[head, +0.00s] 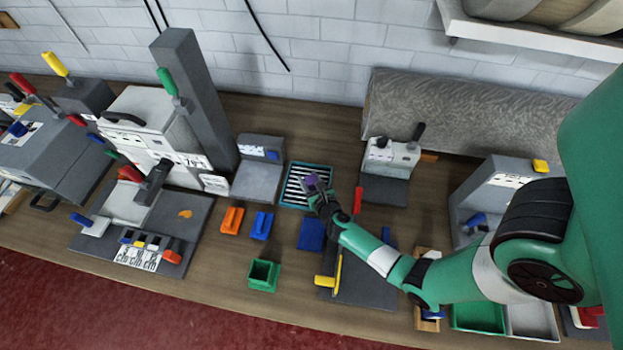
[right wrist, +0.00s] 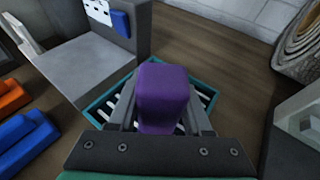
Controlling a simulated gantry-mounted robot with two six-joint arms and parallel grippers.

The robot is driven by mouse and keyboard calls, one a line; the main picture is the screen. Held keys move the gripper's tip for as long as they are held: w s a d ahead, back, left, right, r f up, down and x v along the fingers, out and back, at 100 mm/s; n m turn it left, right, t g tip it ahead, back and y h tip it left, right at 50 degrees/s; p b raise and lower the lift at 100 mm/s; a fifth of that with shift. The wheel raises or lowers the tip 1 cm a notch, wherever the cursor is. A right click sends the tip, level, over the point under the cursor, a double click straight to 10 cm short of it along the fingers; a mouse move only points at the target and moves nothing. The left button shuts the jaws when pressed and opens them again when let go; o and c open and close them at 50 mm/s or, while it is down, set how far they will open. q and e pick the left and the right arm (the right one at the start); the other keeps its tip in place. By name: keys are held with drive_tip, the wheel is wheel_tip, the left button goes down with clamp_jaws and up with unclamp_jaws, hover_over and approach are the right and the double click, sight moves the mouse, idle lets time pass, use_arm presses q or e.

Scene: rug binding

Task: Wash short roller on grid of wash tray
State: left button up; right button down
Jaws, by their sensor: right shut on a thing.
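The wash tray (head: 290,192) is a teal-rimmed tray with a striped black-and-white grid, near the middle of the bench. My right gripper (head: 318,190) is over the tray's right part, shut on a purple block-like piece (head: 312,181), which I take to be the short roller. In the right wrist view the purple piece (right wrist: 162,95) stands between the two fingers and hides the middle of the grid. The tray's rim (right wrist: 98,110) shows around it. I cannot tell whether the piece touches the grid. My left gripper is not in view.
A grey station (head: 258,180) stands left of the tray and another grey machine (head: 385,188) stands right of it. Orange (head: 231,220) and blue (head: 262,225) blocks, a dark blue block (head: 311,234) and a green open box (head: 263,275) lie in front. Bare wood shows around the green box.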

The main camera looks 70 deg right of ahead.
drive_tip(key=shift+w+a+b, duration=0.25)
drive_tip(key=shift+w, duration=1.35)
drive_tip(key=shift+w+a+b, duration=0.2)
drive_tip(key=shift+w+b, duration=0.05)
drive_tip(key=shift+w, duration=1.3)
drive_tip(key=shift+s+r+p, duration=0.15)
drive_tip(key=shift+s+p, duration=0.25)
drive_tip(key=shift+s, duration=0.2)
drive_tip(key=shift+s+d+p, duration=0.15)
drive_tip(key=shift+s+p, duration=0.3)
drive_tip(key=shift+s, duration=0.9)
drive_tip(key=shift+s, duration=0.1)
drive_tip(key=shift+s+d+p, duration=0.15)
drive_tip(key=shift+s+p, duration=0.1)
drive_tip(key=shift+s, duration=0.65)
drive_tip(key=shift+s+d+p, duration=0.1)
drive_tip(key=shift+s+p, duration=0.15)
drive_tip(key=shift+s, duration=0.6)
